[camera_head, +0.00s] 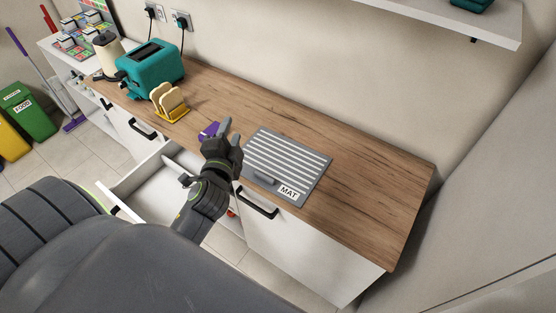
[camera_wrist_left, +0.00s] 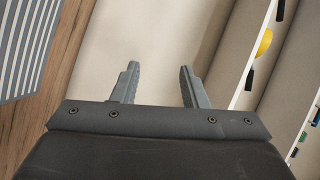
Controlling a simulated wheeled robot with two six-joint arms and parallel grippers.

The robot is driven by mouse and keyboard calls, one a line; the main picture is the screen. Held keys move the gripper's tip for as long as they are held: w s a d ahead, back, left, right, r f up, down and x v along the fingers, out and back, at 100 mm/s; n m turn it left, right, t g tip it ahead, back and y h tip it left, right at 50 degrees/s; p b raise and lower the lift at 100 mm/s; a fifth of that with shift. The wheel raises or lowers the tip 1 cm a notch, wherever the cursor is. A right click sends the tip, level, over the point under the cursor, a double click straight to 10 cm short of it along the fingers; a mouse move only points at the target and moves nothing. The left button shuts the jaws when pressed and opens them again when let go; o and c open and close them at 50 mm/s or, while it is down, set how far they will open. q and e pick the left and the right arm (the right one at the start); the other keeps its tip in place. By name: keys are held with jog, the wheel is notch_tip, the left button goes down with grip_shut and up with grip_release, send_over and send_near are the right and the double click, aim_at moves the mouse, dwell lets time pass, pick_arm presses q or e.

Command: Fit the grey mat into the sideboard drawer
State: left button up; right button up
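The grey mat (camera_head: 297,152), with pale stripes and a MAT label, lies flat on the wooden worktop, right of my left gripper. Its striped surface also shows at the left of the left wrist view (camera_wrist_left: 22,45). The sideboard drawer (camera_head: 128,181) is pulled open below the worktop edge, with a pale interior (camera_wrist_left: 155,35). My left gripper (camera_head: 198,152) is over the drawer's right side, beside the worktop edge, and partly hides the drawer. In the left wrist view its fingers (camera_wrist_left: 158,68) are apart with nothing between them. My right gripper is not in view.
On the worktop (camera_head: 345,205) stand a teal toaster (camera_head: 150,67), a yellow rack with toast (camera_head: 170,101) and a kettle (camera_head: 107,52). A purple object (camera_head: 208,130) lies by my gripper. The worktop right of the mat is clear. A shelf (camera_head: 470,20) hangs above.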

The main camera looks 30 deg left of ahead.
pick_arm(q)
jog(key=w+d+r+m+t+h, duration=0.65)
jog(key=d+r+m+h, duration=0.3)
jog(key=m, duration=0.75)
jog(key=w+d+m+g+h, duration=0.25)
jog(key=d+m+h, duration=0.25)
jog(key=m+h, duration=0.3)
jog(key=m+g+y+b, duration=1.1)
jog(key=m+g+b, duration=0.1)
jog(key=m+g, duration=0.8)
send_over(266, 176)
notch_tip(266, 176, down, 29)
jog(key=shift+w+a+f, duration=0.1)
jog(key=shift+f, duration=0.3)
jog(key=shift+f+p, duration=0.45)
jog(key=shift+f, duration=1.85)
